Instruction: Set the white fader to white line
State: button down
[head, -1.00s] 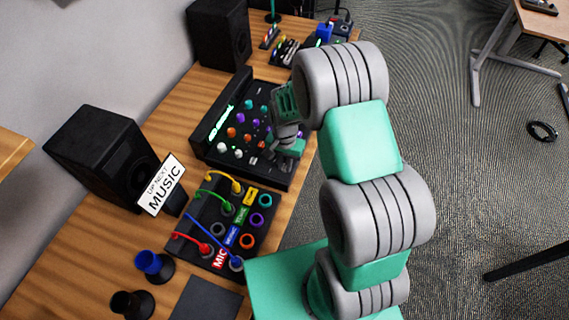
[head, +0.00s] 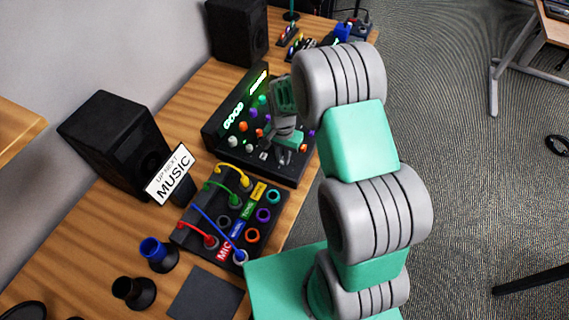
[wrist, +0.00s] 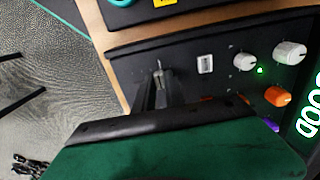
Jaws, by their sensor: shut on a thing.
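The black mixer (head: 285,174) stands on the wooden table, with rows of coloured knobs and a lit screen (head: 235,118) reading GOOD in green. My gripper (head: 283,157) is low over the near part of the mixer, in line with the white knobs (head: 249,147). In the wrist view my gripper (wrist: 158,90) is shut on the white fader, which is mostly hidden between the fingers. A small white square (wrist: 205,64) lies between the fingers and the white knobs. I cannot make out the white line or the fader's place against it.
Two speakers (head: 105,135) and a MUSIC sign (head: 170,174) stand along the wall side.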

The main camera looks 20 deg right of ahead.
aim_at(282, 159)
jog(key=shift+w+a, duration=0.15)
jog(key=shift+a, duration=0.1)
jog(key=shift+d, duration=0.15)
jog(key=c, duration=1.4)
grip_release()
jog(key=shift+r, duration=0.15)
notch_tip(282, 159, up, 8)
jog(key=shift+f+b, duration=0.2)
jog(key=shift+b, duration=0.35)
